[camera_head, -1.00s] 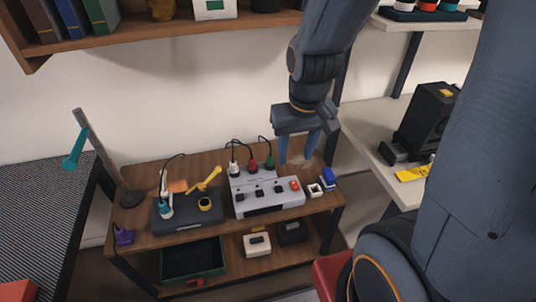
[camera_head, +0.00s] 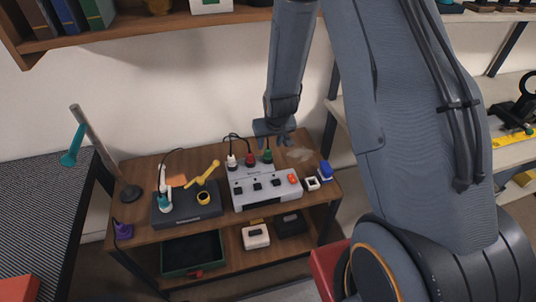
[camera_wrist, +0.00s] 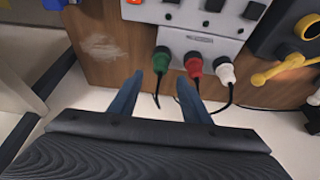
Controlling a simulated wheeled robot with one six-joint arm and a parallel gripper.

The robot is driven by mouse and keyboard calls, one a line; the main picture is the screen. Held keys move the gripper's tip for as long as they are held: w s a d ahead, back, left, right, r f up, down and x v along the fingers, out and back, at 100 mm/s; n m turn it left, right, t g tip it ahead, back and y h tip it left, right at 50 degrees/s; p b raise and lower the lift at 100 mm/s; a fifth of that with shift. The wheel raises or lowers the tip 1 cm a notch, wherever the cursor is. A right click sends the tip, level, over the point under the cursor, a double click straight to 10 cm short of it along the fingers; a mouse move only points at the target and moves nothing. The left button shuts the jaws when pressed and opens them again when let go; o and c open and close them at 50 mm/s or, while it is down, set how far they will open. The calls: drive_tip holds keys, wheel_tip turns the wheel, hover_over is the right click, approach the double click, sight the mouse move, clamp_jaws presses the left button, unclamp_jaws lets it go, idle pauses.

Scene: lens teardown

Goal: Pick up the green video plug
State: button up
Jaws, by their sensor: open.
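The green video plug (camera_head: 268,155) stands at the back right of a grey panel box (camera_head: 265,187), right of a red plug (camera_head: 250,159) and a white plug (camera_head: 231,161). In the wrist view, the green plug (camera_wrist: 163,59) has a black cable and sits beside the red plug (camera_wrist: 194,66), with the white plug (camera_wrist: 225,69) further right. My gripper (camera_head: 275,140) is open and empty, close above and behind the green plug. In the wrist view, the fingertips of my gripper (camera_wrist: 160,78) lie either side of the green plug's lower end; contact is not visible.
A dark base (camera_head: 186,209) with a yellow lever (camera_head: 205,172) is left of the box. A blue block (camera_head: 325,172) and a white square part (camera_head: 312,184) lie at its right. A lower shelf holds a green tray (camera_head: 192,255). A wall stands behind the table.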

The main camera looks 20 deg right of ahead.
sight(268, 149)
drive_tip(key=shift+p+x, duration=1.25)
drive_tip(key=shift+x, duration=1.95)
drive_tip(key=c, duration=1.1)
